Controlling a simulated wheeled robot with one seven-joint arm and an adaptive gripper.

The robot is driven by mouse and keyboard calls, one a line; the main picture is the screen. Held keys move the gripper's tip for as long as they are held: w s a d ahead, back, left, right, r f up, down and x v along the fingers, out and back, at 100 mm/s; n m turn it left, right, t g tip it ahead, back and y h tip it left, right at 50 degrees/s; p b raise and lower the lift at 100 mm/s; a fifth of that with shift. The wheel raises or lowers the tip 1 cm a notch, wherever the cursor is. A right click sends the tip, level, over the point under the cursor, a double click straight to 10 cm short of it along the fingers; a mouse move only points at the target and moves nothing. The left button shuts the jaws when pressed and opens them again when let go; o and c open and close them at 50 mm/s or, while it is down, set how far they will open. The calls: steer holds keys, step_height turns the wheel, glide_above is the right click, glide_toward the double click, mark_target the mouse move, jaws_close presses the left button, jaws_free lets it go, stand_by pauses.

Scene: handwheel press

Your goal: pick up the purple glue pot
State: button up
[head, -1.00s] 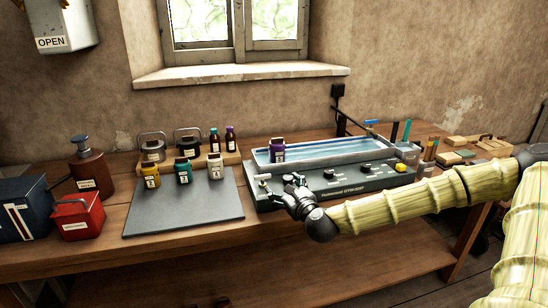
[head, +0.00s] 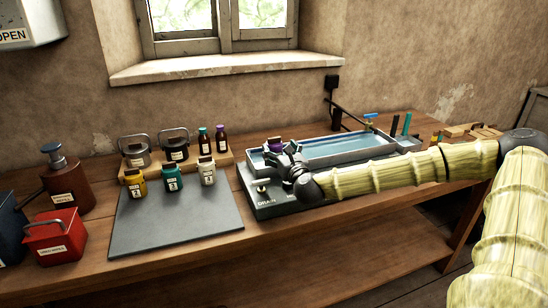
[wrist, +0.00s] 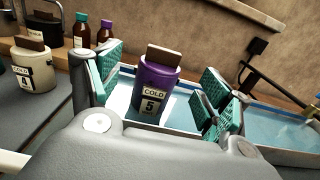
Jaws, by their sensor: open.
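The purple glue pot (wrist: 155,85) stands upright in the water bath tray in the wrist view, with a brown block on its lid and a label reading COLD 5. In the head view only a bit of the purple pot (head: 274,146) shows behind my gripper (head: 284,156). In the wrist view my gripper (wrist: 158,92) is open, with one green-padded finger on each side of the pot. I see gaps between the pads and the pot.
The water bath (head: 340,146) has a grey control panel in front. A grey mat (head: 180,225) holds yellow, teal and white pots (head: 207,174). A wooden rack (head: 225,158) with pots and bottles stands behind them. A red box (head: 55,240) is at the left.

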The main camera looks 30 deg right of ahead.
mark_target(275, 142)
steer(key=shift+p+x, duration=0.35)
steer(key=shift+x, duration=0.8)
steer(key=shift+p+x, duration=0.65)
steer(key=shift+x, duration=1.4)
steer(key=shift+d, duration=0.2)
steer(key=shift+r, duration=0.1)
jaws_close()
